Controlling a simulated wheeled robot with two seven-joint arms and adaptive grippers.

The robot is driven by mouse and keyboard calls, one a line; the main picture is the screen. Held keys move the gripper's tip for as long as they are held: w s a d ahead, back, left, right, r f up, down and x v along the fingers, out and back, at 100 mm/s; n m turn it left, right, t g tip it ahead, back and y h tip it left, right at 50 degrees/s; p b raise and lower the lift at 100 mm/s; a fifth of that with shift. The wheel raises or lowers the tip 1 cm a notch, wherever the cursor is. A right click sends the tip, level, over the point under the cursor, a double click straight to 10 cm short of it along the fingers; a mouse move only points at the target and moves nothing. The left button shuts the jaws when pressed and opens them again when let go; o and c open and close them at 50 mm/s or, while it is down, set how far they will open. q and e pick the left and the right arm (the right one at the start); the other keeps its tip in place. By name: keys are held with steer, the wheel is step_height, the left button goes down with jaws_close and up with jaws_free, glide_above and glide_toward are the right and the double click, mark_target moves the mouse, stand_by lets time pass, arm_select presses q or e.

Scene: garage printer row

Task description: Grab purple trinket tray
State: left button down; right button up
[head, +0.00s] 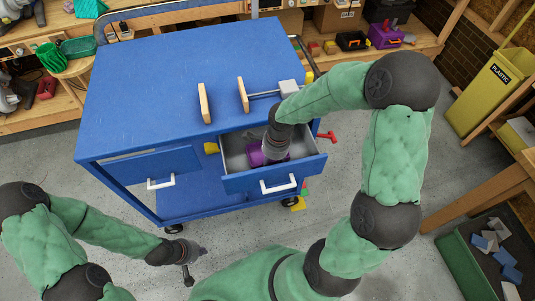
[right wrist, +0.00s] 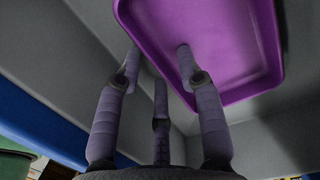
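The purple trinket tray (head: 256,157) lies inside the open right drawer (head: 235,160) of the blue cart, partly hidden by my right gripper in the head view. In the right wrist view the tray (right wrist: 215,40) fills the upper right, with its raised rim towards me. My right gripper (head: 270,155) reaches down into the drawer. In the right wrist view its fingers (right wrist: 160,65) are spread; one tip is over the tray's inside and the others are outside the rim. Contact cannot be told. My left gripper (head: 192,265) is empty, fingers apart, in front of the cart.
The left drawer (head: 150,165) is shut. A yellow bin (head: 492,90) stands at the right, and a green crate (head: 475,265) at the lower right.

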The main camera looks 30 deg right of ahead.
jaws_close()
steer(key=shift+r, duration=0.1)
